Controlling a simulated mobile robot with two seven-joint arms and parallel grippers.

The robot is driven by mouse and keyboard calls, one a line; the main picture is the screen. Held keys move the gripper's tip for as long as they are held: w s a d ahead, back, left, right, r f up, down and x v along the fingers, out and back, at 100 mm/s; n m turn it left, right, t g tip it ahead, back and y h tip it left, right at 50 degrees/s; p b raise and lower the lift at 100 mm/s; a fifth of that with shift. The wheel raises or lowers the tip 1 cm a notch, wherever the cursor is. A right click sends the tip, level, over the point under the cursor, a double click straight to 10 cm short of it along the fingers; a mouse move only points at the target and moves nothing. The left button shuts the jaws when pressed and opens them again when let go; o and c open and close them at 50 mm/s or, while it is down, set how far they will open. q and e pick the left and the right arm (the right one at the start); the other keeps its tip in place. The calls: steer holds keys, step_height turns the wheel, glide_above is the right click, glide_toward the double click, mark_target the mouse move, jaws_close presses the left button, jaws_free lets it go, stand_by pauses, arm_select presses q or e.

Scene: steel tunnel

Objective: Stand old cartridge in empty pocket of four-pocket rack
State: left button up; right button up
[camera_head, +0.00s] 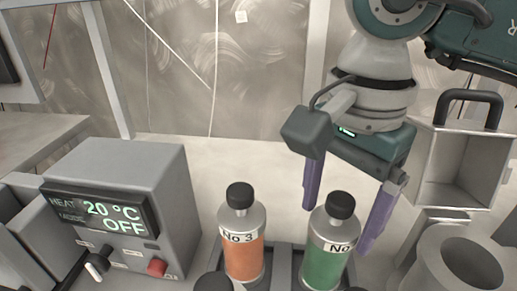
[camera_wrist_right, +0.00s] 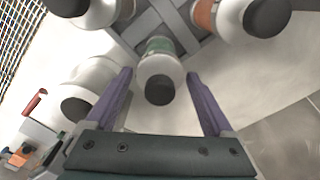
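A grey rack (camera_head: 284,266) stands at the bottom of the head view, partly hidden. In it stand an orange cartridge (camera_head: 243,258) labelled No 3 and a green cartridge (camera_head: 324,265) whose number is partly out of view, both upright with black caps. My right gripper (camera_head: 337,228) is open, its two purple fingers pointing down on either side of the green cartridge. The right wrist view shows the green cartridge (camera_wrist_right: 160,68) between the spread fingers (camera_wrist_right: 158,75), with a gap on each side. Which cartridge is the old one, and the empty pocket, I cannot tell. My left gripper is not in view.
A grey heater box (camera_head: 130,200) reading 20 °C OFF stands at the left. A round grey holder (camera_head: 430,265) and an open metal box with a dark handle (camera_head: 455,165) stand at the right. Another black cap (camera_head: 213,283) shows at the bottom edge. Bare table lies behind the rack.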

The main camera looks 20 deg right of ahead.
steer(key=shift+o, duration=0.7)
steer(key=shift+r, duration=0.1)
steer(key=shift+r+p, duration=0.25)
steer(key=shift+p, duration=0.1)
step_height(320, 180, up, 12)
steer(key=shift+f, duration=0.15)
